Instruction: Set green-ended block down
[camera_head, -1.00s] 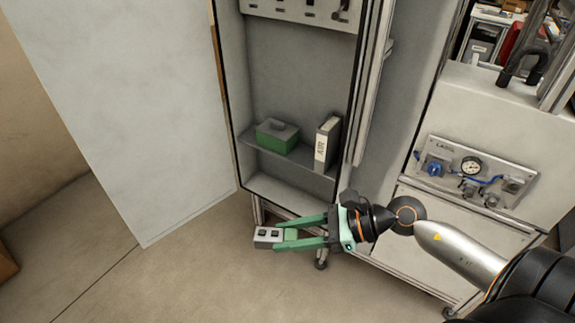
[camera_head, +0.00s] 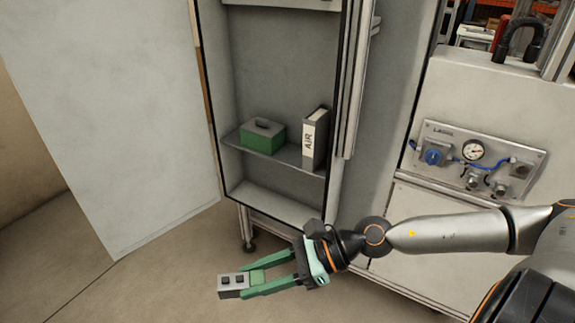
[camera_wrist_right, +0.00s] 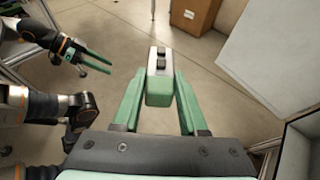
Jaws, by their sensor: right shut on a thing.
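The green-ended block (camera_head: 232,286) is light grey with two dark square knobs on its face and a green end. My right gripper (camera_head: 257,283) is shut on its green end and holds it out in front of the open cabinet, above the floor. In the right wrist view the block (camera_wrist_right: 158,84) sits between the two green fingers (camera_wrist_right: 157,98), its grey part pointing away from the palm. My left gripper (camera_wrist_right: 96,64) shows only in the right wrist view, at the upper left; its two green fingers are apart with nothing seen between them.
The open cabinet has a shelf (camera_head: 283,155) with a green box (camera_head: 262,138) and a binder (camera_head: 315,140) marked AIR. The open cabinet door (camera_head: 110,110) stands at left. A panel with a gauge (camera_head: 473,151) is at right. A brown box (camera_wrist_right: 196,14) stands on the floor.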

